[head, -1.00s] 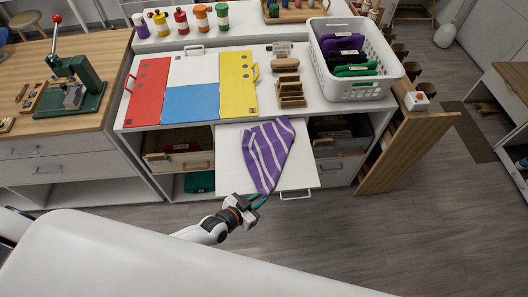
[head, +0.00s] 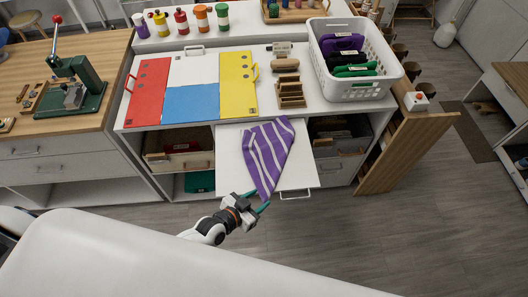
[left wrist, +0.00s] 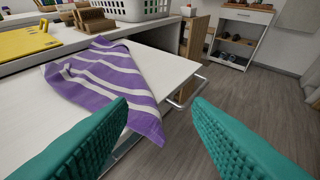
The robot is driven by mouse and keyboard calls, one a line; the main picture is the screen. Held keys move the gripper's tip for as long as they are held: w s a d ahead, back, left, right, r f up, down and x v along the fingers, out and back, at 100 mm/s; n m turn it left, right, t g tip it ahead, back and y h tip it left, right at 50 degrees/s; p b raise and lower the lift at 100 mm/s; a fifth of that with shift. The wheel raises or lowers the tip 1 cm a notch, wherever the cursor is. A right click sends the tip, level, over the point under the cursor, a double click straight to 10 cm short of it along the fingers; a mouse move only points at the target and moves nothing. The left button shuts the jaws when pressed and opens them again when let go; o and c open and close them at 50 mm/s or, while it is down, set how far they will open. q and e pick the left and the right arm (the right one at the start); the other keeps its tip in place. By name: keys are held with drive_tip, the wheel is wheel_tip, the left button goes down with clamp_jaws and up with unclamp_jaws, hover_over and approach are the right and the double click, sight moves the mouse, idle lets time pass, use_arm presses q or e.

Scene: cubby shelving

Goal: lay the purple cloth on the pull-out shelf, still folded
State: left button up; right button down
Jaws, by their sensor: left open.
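The purple cloth with white stripes (head: 265,152) lies on the white pull-out shelf (head: 232,150), folded into a rough wedge, its narrow end at the shelf's front edge. In the left wrist view the cloth (left wrist: 108,82) lies on the shelf (left wrist: 40,130), with one corner reaching over the front edge near the handle. My left gripper (head: 254,202) is just in front of that edge. Its teal fingers are wide apart in the left wrist view (left wrist: 165,135), with nothing held between them. My right gripper is not in view.
The counter above holds red, white, blue and yellow panels (head: 192,85), wooden blocks (head: 290,92) and a white basket (head: 356,85) of dark pouches. Open compartments flank the shelf. A wooden panel (head: 405,150) stands at the right. The floor in front is clear.

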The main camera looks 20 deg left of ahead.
use_arm(q)
wheel_tip(320, 180, up, 6)
drive_tip(key=s, duration=0.2)
drive_tip(key=shift+s+d, duration=0.25)
drive_tip(key=shift+d, duration=0.05)
drive_tip(key=shift+f, duration=0.15)
drive_tip(key=s+a+f+n+g+y+b, duration=0.1)
drive_tip(key=s+a+f+b, duration=0.2)
drive_tip(key=f, duration=0.6)
drive_tip(key=s+a+f+g+y+b, duration=0.2)
drive_tip(key=s+f, duration=0.1)
drive_tip(key=f, duration=0.6)
drive_tip(key=s+a+f+n+g+y+b, duration=0.1)
drive_tip(key=s+a+f+b, duration=0.2)
drive_tip(key=f, duration=0.5)
drive_tip(key=s+a+f+g+y+b, duration=0.1)
drive_tip(key=s+a+f+g+b, duration=0.1)
drive_tip(key=s+f, duration=0.7)
drive_tip(key=s+a+f+n+g+y+b, duration=0.1)
drive_tip(key=s+f+g+b, duration=0.3)
drive_tip(key=s+f, duration=0.6)
drive_tip(key=shift+s+a+f, duration=0.2)
drive_tip(key=shift+s+a, duration=0.25)
drive_tip(key=shift+s, duration=0.55)
